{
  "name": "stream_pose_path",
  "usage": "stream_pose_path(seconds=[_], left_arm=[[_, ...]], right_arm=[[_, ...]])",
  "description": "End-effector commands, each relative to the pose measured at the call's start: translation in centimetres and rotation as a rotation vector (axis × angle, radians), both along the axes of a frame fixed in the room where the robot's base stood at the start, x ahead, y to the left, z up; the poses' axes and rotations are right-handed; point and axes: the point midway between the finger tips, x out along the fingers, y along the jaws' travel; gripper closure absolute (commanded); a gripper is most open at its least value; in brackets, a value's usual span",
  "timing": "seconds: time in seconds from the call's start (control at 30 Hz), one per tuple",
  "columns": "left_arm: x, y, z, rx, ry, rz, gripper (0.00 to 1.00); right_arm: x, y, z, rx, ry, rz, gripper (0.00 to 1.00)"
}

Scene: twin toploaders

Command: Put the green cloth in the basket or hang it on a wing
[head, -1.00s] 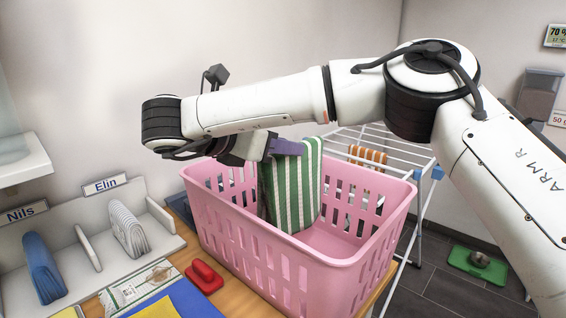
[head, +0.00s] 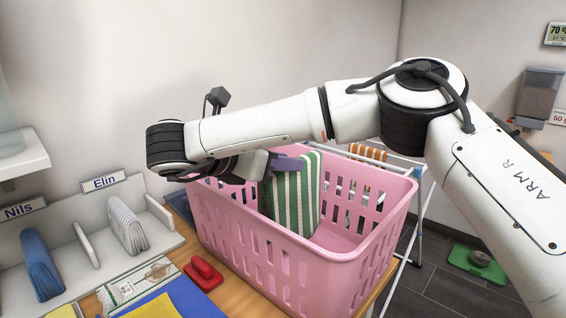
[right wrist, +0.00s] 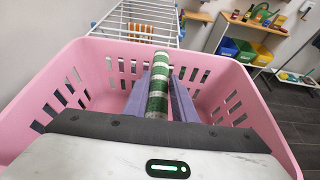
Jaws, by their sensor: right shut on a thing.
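The green-and-white striped cloth (head: 294,196) hangs inside the pink basket (head: 290,255), its lower part below the basket's rim. My right gripper (head: 288,163) is shut on the cloth's upper edge, at about the height of the rim. In the right wrist view the cloth (right wrist: 158,85) is pinched between two purple fingers, with the basket wall (right wrist: 95,75) around it. The drying rack (head: 425,200) stands behind the basket, with an orange striped cloth (head: 367,153) on it. The cloth's bottom edge is partly hidden by the basket's front wall. My left gripper is out of view.
A green scale-like object (head: 478,262) lies on the floor at right. The basket's right part is empty.

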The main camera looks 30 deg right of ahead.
Motion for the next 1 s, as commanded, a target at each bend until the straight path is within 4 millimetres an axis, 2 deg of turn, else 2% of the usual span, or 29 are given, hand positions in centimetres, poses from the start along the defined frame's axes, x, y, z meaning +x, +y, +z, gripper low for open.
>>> stream_pose_path(seconds=[0.13, 0.17, 0.27, 0.57, 0.67, 0.8, 0.87, 1.0], left_arm=[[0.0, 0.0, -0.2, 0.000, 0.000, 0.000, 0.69], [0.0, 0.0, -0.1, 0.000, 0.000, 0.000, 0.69], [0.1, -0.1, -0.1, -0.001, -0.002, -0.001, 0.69], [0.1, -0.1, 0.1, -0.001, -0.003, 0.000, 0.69], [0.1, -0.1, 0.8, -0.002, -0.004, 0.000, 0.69], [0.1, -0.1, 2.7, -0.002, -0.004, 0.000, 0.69], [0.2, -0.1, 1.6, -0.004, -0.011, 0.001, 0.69], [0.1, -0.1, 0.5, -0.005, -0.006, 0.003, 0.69]], right_arm=[[0.0, 0.0, -0.1, -0.001, -0.001, 0.000, 1.00], [0.0, 0.0, -0.1, 0.000, 0.000, 0.000, 0.72], [0.0, 0.0, -0.1, 0.000, 0.000, 0.000, 0.57], [0.0, 0.0, 0.0, 0.000, 0.000, 0.000, 0.57], [0.0, 0.0, 0.5, 0.000, 0.000, 0.000, 0.57], [0.0, 0.0, 2.0, 0.000, 0.001, 0.001, 0.57], [-0.4, 1.6, 1.8, -0.004, -0.005, 0.006, 0.57], [-1.5, 4.6, 3.0, -0.005, -0.007, 0.006, 0.57]])
